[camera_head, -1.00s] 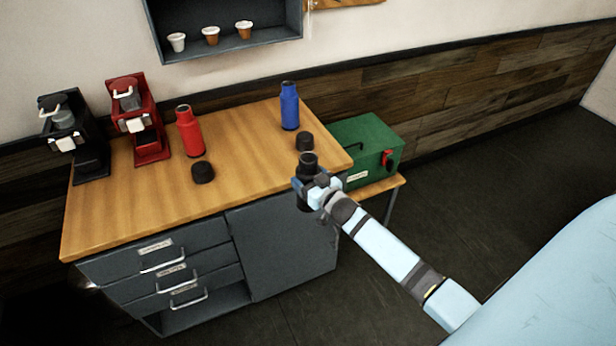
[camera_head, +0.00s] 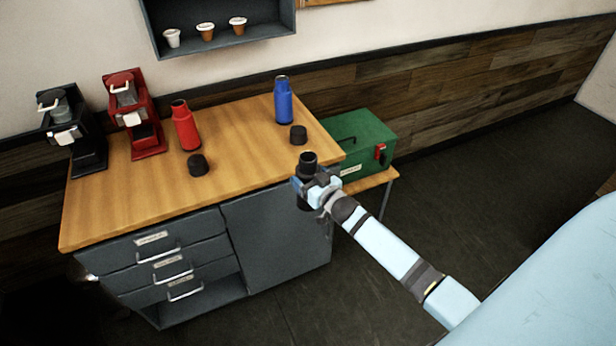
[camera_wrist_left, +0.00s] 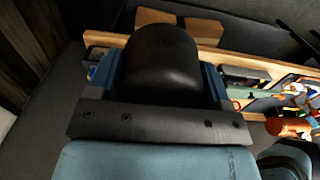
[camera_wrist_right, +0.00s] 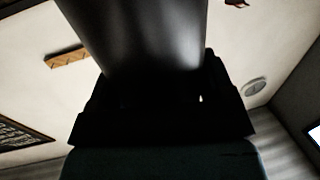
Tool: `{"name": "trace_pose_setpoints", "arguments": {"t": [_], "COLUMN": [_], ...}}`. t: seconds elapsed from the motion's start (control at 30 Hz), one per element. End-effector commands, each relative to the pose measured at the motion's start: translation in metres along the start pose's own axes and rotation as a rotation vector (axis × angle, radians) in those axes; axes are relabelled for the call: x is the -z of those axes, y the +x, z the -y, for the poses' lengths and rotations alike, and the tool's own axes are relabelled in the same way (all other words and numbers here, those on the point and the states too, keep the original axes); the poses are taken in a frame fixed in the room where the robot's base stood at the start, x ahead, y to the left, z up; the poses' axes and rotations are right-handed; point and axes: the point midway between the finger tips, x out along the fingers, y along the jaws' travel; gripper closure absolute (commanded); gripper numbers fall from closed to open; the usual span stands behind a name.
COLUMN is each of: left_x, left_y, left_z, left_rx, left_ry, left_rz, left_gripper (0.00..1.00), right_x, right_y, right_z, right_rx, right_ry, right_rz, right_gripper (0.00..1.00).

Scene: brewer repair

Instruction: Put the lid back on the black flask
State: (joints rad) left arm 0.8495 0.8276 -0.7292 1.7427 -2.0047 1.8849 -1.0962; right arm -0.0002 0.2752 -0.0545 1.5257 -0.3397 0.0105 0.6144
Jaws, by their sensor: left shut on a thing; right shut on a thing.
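The black flask (camera_head: 307,160) is upright in my right gripper (camera_head: 312,188), in front of the counter's right end. Its open-looking mouth faces up, with no lid on it. In the right wrist view the flask (camera_wrist_right: 140,35) is a large dark cylinder between the shut fingers. My left gripper (camera_wrist_left: 158,90) is outside the head view. In the left wrist view it is shut on a smooth, rounded black lid (camera_wrist_left: 165,60), with a blue finger on each side.
The wooden counter (camera_head: 120,210) holds a red flask (camera_head: 185,127), a blue flask (camera_head: 283,102), two dark lids (camera_head: 198,165) (camera_head: 298,134), a black brewer (camera_head: 85,140) and a red brewer (camera_head: 140,125). A green toolbox (camera_head: 365,140) stands at right. The counter's front is clear.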

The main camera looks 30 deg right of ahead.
Motion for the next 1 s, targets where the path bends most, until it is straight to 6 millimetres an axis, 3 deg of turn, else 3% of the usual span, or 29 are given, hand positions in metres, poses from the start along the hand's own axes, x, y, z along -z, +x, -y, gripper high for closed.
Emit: {"name": "trace_pose_setpoints", "arguments": {"t": [0.3, 0.43, 0.57, 0.73, 0.9, 1.0], "left_x": [-0.001, -0.012, -0.041, -0.089, -0.125, -0.138], "left_y": [0.0, 0.007, 0.025, 0.055, 0.078, 0.086], "left_z": [0.0, 0.004, 0.015, 0.042, 0.07, 0.081], "left_rx": [0.0, -0.001, -0.002, 0.0, 0.002, 0.001], "left_ry": [0.004, 0.097, 0.359, 0.815, 1.185, 1.319], "left_rz": [0.0, -0.007, -0.02, -0.025, -0.014, -0.006], "left_gripper": [0.51, 0.51, 0.51, 0.51, 0.51, 0.51], "right_x": [0.001, 0.006, 0.025, 0.066, 0.105, 0.12], "right_y": [0.0, -0.009, -0.033, -0.08, -0.12, -0.134], "right_z": [0.001, 0.017, 0.055, 0.107, 0.134, 0.141], "right_rx": [0.001, 0.006, 0.014, 0.005, -0.023, -0.037], "right_ry": [0.0, -0.002, -0.008, -0.011, -0.004, 0.001], "right_rz": [-0.002, 0.0, 0.002, 0.001, -0.001, -0.003], "right_gripper": [0.68, 0.68, 0.68, 0.68, 0.68, 0.68]}}
